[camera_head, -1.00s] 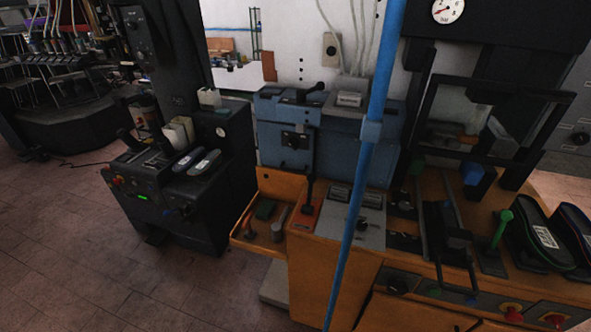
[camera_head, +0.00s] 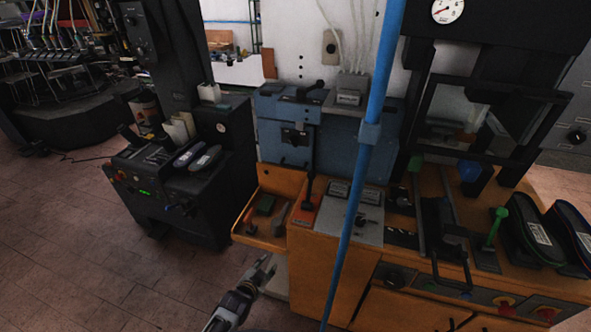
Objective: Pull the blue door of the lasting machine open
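The blue front (camera_head: 284,146) of the machine stands behind the orange bench, left of the blue pole. It looks closed and carries a small black latch or handle (camera_head: 294,136). I cannot tell where the door's edges run; part of the blue housing is hidden by the pole. My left gripper (camera_head: 267,266) is low in the picture, below the orange tray and well short of the blue front. Its fingers look apart, with nothing between them. My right gripper is not in view.
A blue pole (camera_head: 356,190) stands upright in front of the bench. An orange tray (camera_head: 262,240) with small tools juts out left. A black machine (camera_head: 190,195) stands further left, with bare floor (camera_head: 110,280) before it. Black shoes (camera_head: 535,240) lie at right.

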